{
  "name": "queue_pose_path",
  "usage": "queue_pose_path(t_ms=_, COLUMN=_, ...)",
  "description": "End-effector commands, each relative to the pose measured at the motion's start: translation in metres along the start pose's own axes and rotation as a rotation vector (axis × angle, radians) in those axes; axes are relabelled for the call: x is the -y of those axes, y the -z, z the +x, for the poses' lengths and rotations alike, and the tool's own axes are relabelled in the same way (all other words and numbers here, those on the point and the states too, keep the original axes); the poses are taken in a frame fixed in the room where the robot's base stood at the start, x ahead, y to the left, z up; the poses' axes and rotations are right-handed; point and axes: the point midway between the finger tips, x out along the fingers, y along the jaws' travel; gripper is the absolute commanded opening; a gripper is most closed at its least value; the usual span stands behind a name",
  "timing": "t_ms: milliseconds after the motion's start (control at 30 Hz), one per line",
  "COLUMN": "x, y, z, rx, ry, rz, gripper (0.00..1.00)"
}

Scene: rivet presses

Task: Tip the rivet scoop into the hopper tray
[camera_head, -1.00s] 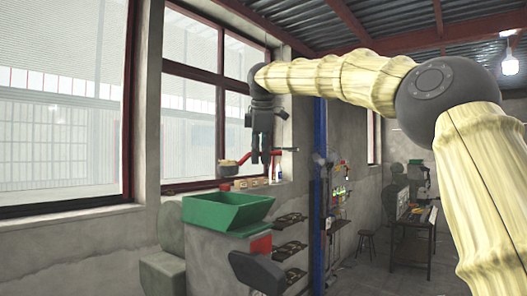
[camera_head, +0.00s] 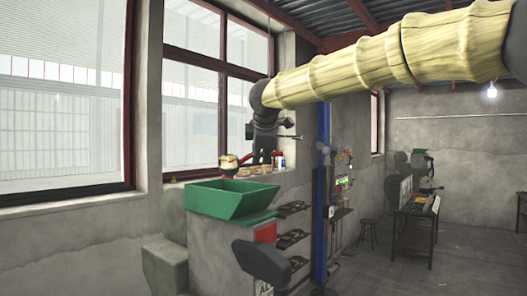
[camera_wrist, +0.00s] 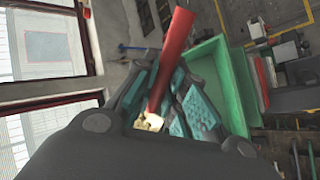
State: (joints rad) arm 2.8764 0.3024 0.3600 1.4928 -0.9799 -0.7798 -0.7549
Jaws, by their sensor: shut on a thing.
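In the wrist view the red handle (camera_wrist: 172,62) runs between the teal finger pads of my gripper (camera_wrist: 163,90). A yellowish lump shows at its lower end; I cannot tell if it is rivets. The green hopper tray (camera_head: 205,203) is open-topped, below the scoop in the head view; it also shows in the wrist view (camera_wrist: 243,85).
The tray sits on a grey concrete block beside the window wall. Small boxes and a bottle (camera_head: 282,160) stand on the sill behind my gripper. Dark shelves (camera_head: 292,237) and a blue post (camera_head: 321,195) are to the right.

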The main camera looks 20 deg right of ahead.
Motion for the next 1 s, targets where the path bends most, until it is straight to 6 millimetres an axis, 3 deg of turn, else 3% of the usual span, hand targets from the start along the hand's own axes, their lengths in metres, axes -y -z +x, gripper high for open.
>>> queue_pose_path(t_ms=300, x=0.012, y=-0.003, z=-0.014, rx=-0.004, ry=-0.117, rz=0.002, gripper=0.0)
queue_pose_path(t_ms=600, x=0.013, y=0.002, z=-0.003, rx=-0.004, ry=-0.168, rz=-0.003, gripper=0.0)
queue_pose_path(t_ms=1000, x=0.016, y=0.002, z=-0.004, rx=-0.006, ry=-0.234, rz=-0.002, gripper=0.0)
